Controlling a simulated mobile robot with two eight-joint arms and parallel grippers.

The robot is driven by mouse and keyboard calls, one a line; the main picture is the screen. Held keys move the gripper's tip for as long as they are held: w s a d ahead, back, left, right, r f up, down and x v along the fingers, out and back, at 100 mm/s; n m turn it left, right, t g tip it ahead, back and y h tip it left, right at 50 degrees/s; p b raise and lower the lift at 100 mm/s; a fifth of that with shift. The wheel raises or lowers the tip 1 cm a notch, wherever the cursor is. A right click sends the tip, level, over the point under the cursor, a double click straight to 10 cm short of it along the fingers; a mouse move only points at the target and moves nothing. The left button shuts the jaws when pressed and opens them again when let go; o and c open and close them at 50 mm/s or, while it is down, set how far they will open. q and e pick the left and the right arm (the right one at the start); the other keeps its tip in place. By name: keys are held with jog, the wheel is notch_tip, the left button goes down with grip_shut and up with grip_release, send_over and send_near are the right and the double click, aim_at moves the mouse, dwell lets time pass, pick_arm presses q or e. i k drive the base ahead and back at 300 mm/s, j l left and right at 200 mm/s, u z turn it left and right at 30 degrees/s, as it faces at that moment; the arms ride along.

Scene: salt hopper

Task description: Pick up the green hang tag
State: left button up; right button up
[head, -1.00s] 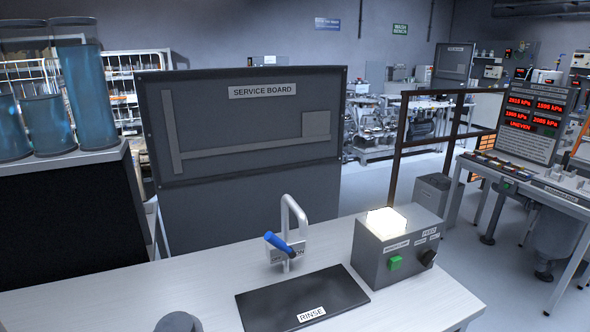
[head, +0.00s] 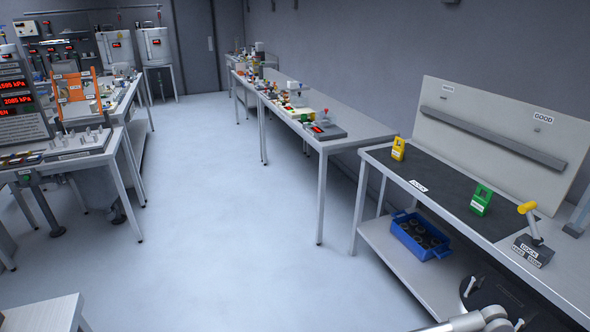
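The green hang tag (head: 481,200) stands on the dark mat (head: 450,192) of the right-hand bench in the head view. It has an opening near its top and a pale label low on its front. Nothing touches it. A similar yellow tag (head: 398,148) stands farther back on the same mat. Neither of my grippers shows. A pale grey jointed piece that looks like part of my arm comes in at the bottom edge, well below the green tag.
A yellow-topped lever on a labelled box (head: 533,248) stands right of the green tag. A board (head: 490,140) marked GOOD rises behind. A blue crate (head: 420,236) of dark parts sits on the lower shelf. The floor (head: 230,240) left of the bench is clear.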

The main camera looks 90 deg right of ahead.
aim_at(481, 205)
jog(key=z, duration=1.65)
jog(key=k+z, duration=0.1)
jog(key=z, duration=2.6)
jog(key=i+j+z, duration=0.1)
jog(key=i+z, duration=0.25)
jog(key=z, duration=0.15)
jog(key=i+j+z, duration=0.2)
jog(key=z, duration=0.3)
jog(key=i+j+z, duration=0.1)
jog(key=i+j, duration=0.15)
jog(key=i+j+z, duration=0.1)
jog(key=i+j, duration=0.15)
jog(key=j, duration=0.15)
jog(key=i+j+z, duration=0.1)
jog(key=j, duration=0.3)
jog(key=i+j, duration=0.3)
jog(key=j, duration=0.15)
jog(key=i+j, duration=0.3)
jog(key=j, duration=0.15)
jog(key=i+j, duration=0.25)
jog(key=j, duration=0.2)
